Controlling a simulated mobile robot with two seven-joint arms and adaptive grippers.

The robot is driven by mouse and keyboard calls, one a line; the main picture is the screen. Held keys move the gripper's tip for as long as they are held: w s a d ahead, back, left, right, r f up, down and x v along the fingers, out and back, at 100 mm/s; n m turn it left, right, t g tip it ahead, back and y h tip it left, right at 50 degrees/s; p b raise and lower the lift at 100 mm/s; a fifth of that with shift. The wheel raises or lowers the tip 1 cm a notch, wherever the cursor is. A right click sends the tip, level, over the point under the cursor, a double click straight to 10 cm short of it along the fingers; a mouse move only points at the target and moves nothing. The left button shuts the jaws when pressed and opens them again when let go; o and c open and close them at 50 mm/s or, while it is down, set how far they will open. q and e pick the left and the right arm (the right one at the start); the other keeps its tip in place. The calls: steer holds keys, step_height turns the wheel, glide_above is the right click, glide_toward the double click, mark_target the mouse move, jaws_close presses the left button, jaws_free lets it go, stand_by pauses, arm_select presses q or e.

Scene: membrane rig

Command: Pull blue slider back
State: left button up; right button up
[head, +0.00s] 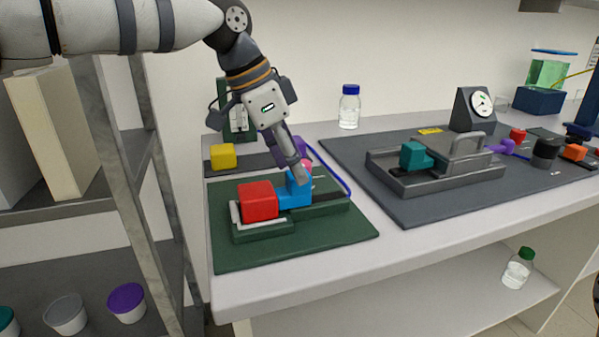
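The blue slider (295,193) sits on a dark green fixture (325,208) on the green mat, with an upright part rising from its top. A red block (258,201) stands right beside it on the left, in a light grey bracket. My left gripper (298,168) points down from above, with its fingertips at the upright part of the blue slider. The fingers overlap in this view and hide part of the slider, so I cannot tell whether they grip it. My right gripper is not in view.
A yellow block (223,156) and a purple part (300,146) are behind the slider. To the right, a grey tray (435,178) holds a teal block (415,156). A blue-capped bottle (349,107) stands at the back. The green mat's front (310,247) is clear.

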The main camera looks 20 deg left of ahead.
arm_select(q)
steer(key=shift+x, duration=1.55)
steer(key=shift+c, duration=0.6)
jaws_close()
steer(key=w+d, duration=0.2)
steer(key=shift+d+f+b, duration=0.1)
steer(key=shift+d+b, duration=0.2)
steer(key=shift+d, duration=0.05)
steer(key=shift+w+d, duration=0.1)
steer(key=shift+d, duration=0.15)
